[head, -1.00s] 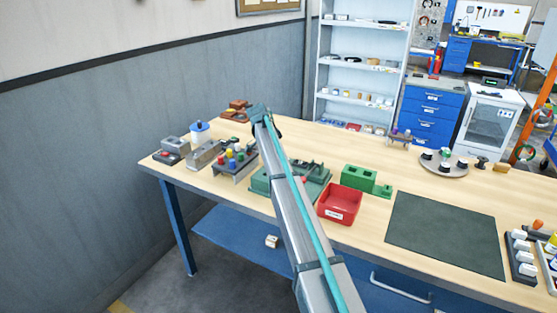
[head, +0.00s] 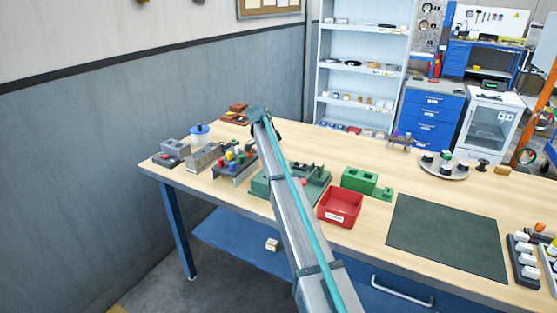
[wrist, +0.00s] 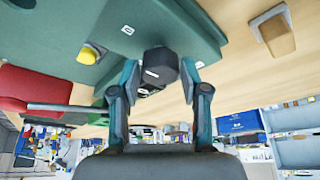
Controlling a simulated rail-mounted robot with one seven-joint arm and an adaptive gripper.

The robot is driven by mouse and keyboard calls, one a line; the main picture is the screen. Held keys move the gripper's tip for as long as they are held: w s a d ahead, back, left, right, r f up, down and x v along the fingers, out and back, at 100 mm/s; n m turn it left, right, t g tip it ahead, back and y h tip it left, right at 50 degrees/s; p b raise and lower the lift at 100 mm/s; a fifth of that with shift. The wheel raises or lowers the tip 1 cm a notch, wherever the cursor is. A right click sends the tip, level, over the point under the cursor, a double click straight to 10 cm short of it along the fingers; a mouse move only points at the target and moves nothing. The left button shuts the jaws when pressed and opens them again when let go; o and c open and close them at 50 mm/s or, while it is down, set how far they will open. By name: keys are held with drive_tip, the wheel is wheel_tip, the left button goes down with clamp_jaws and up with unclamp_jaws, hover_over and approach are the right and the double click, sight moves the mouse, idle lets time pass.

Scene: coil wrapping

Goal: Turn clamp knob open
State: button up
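In the wrist view, a dark faceted knob (wrist: 161,66) with a small white label stands against the green clamp fixture (wrist: 75,30). The two teal fingers of my gripper (wrist: 159,70) are spread on either side of the knob. I cannot make out whether both fingertips touch it. In the head view, the green fixture (head: 318,178) sits on the wooden bench, partly hidden behind my arm. My gripper's end shows at the far end of the arm, too small to read there.
A red bin (head: 340,207) and a bright green block (head: 360,180) stand right of the fixture. Left of my arm are a rack of coloured pegs (head: 234,163) and a blue-lidded jar (head: 200,133). A dark mat (head: 447,237) lies clear at right.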

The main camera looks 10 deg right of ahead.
drive_tip(key=shift+o, duration=0.9)
drive_tip(key=v, duration=1.2)
drive_tip(key=shift+a, duration=0.1)
